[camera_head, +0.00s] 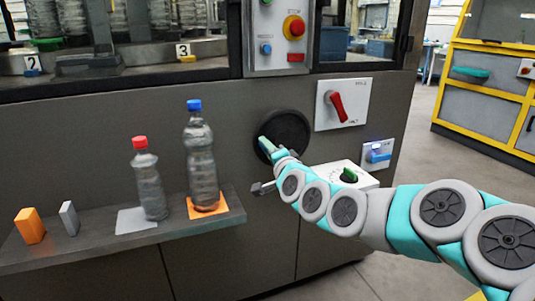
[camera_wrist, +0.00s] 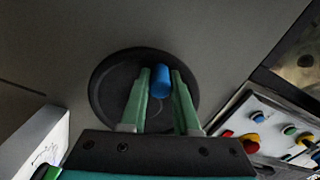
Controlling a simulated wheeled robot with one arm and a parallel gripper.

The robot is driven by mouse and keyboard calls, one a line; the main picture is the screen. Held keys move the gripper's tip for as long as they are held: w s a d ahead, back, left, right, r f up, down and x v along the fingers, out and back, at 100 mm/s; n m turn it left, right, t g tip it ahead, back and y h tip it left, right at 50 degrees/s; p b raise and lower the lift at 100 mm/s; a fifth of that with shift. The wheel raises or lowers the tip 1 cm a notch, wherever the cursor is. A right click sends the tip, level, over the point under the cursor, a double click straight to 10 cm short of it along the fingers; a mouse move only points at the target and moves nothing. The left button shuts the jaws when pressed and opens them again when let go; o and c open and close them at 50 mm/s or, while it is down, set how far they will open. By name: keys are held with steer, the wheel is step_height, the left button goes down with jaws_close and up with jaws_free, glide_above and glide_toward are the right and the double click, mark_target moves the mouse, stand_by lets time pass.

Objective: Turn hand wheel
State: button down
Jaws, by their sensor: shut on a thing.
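The hand wheel (camera_head: 291,130) is a black round disc on the grey machine front, right of the bottles in the head view. It also shows in the wrist view (camera_wrist: 104,88), with a blue cylindrical handle (camera_wrist: 160,82) standing out from it. My gripper (camera_wrist: 160,84) is at the wheel, its two green fingers shut on the blue handle from either side. In the head view my gripper (camera_head: 266,146) reaches the wheel's left part, and the handle is mostly hidden there by the fingers.
A red lever switch (camera_head: 336,106) on a white plate and a green knob (camera_head: 349,175) on a white box are close right of the wheel. A shelf (camera_head: 90,250) at left holds a red-capped bottle (camera_head: 149,180), a blue-capped bottle (camera_head: 201,160) and small blocks.

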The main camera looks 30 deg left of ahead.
steer(key=shift+f+m, duration=0.15)
steer(key=shift+m, duration=0.25)
steer(key=c, duration=0.7)
jaws_free()
steer(key=shift+d, duration=0.1)
steer(key=shift+o, duration=0.2)
steer(key=shift+d+r, duration=0.1)
steer(key=shift+r, duration=0.1)
steer(key=b+v, duration=0.1)
steer(key=v, duration=0.6)
steer(key=shift+s+d, duration=0.2)
